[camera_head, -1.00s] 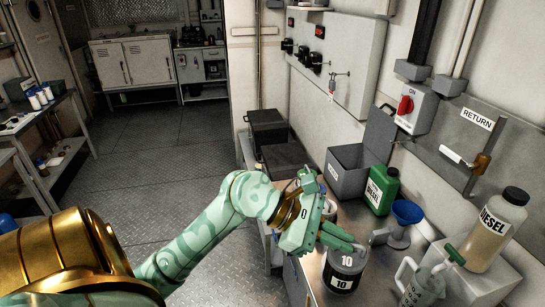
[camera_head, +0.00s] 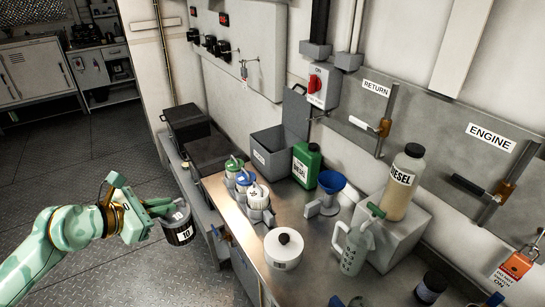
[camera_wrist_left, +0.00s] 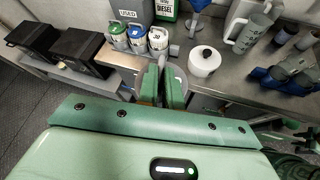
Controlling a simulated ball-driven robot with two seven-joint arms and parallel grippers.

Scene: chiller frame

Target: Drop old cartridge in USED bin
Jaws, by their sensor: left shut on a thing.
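The old cartridge (camera_head: 180,228), a dark grey canister with a "10" label, hangs in my left gripper (camera_head: 160,208). The gripper is shut on its top, and the cartridge is in the air left of the steel counter, over the floor side. In the left wrist view the two green fingers (camera_wrist_left: 163,86) are close together; the cartridge is mostly hidden there. The USED bin (camera_head: 262,160) is a grey box at the back of the counter with its lid raised. It stands right of and beyond the gripper, and its label shows in the left wrist view (camera_wrist_left: 128,14).
Several small lidded jars (camera_head: 242,178) stand at the counter's left edge, before the bin. A green diesel can (camera_head: 306,165) and blue funnel (camera_head: 331,182) stand right of it. A white canister (camera_head: 283,252) and a clear jug (camera_head: 354,246) stand nearer. Dark boxes (camera_head: 188,122) sit left.

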